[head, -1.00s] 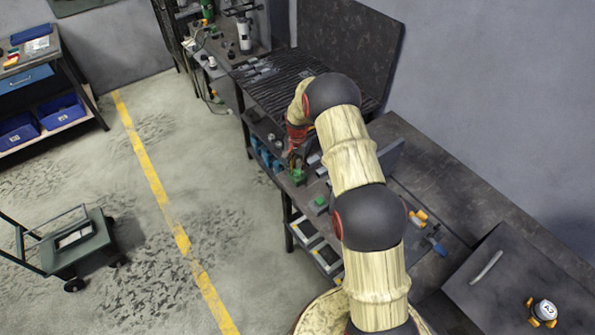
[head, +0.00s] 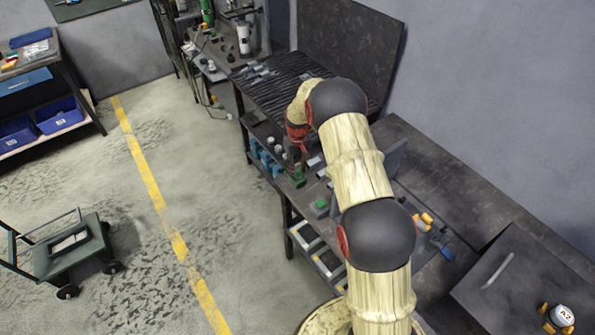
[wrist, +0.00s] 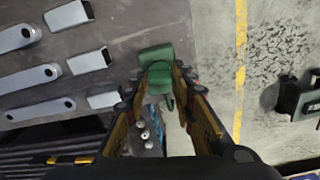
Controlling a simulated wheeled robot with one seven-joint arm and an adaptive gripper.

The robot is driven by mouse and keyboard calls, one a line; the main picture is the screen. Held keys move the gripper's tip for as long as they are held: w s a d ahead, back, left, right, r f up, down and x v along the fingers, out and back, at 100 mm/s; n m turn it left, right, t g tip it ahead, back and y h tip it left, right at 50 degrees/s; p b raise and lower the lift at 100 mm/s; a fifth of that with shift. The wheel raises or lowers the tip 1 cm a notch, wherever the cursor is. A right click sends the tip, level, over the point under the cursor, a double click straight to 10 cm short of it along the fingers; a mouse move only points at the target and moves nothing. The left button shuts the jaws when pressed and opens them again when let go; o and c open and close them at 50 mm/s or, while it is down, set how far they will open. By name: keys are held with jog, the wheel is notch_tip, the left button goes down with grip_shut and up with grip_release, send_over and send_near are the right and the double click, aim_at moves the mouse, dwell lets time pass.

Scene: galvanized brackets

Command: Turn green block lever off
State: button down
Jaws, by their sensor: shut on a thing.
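The green block (wrist: 155,53) sits near the edge of the dark bench top in the wrist view, with its green lever (wrist: 161,78) toward my fingers. My gripper (wrist: 163,90) has one finger on each side of the lever and is shut on it. The fingertips hide part of the lever's sides, so I cannot tell its exact angle. In the head view the green block (head: 297,181) is small at the bench's front edge, with my gripper (head: 297,164) just above it.
Grey metal brackets (wrist: 32,78) lie on the bench beside the block. A second green piece (head: 319,207) sits nearer on the bench. A cart (head: 72,247) stands on the open floor at left.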

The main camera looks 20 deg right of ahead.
aim_at(298, 171)
jog(key=shift+n, duration=1.1)
jog(key=c, duration=1.5)
grip_release()
notch_tip(298, 171, up, 12)
